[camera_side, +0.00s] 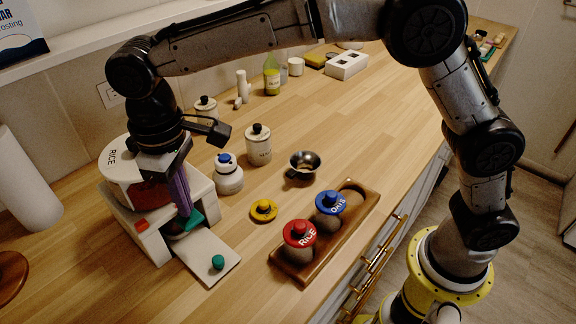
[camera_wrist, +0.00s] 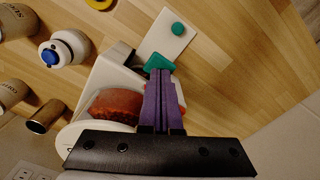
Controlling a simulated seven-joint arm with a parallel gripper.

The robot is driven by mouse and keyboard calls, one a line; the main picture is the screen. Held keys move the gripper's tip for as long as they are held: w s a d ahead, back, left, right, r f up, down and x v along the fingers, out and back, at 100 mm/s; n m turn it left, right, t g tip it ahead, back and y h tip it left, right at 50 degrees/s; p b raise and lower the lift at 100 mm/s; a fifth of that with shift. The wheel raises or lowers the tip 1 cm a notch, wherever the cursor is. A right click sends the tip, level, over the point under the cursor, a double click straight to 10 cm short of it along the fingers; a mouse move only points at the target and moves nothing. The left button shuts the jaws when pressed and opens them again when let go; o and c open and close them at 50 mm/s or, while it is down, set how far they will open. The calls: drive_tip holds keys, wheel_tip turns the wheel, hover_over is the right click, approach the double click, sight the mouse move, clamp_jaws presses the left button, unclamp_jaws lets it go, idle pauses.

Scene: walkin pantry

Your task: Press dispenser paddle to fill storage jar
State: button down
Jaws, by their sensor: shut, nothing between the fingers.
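The white dispenser (camera_side: 122,172), labelled RICE, stands at the left of the counter and shows a reddish-brown fill (camera_wrist: 113,106) in the wrist view. Its green paddle (camera_side: 193,221) sticks out at the front; it also shows in the wrist view (camera_wrist: 158,63). My gripper (camera_side: 186,212) is shut and empty, pointing down, its purple fingertips (camera_wrist: 160,73) at the paddle. They look touching or very close; I cannot tell whether the paddle is pressed. A dark round shape beneath the paddle may be a jar, mostly hidden. A yellow lid (camera_side: 263,210) lies on the counter.
A wooden tray (camera_side: 336,240) holds a red-lidded RICE jar (camera_side: 299,240) and a blue-lidded OATS jar (camera_side: 329,209), with one empty slot. The dispenser's front plate (camera_side: 211,254) carries a green knob.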

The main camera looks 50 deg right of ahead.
drive_tip(key=shift+f, duration=0.1)
drive_tip(key=shift+f, duration=1.15)
idle(0.4)
drive_tip(key=shift+r, duration=1.95)
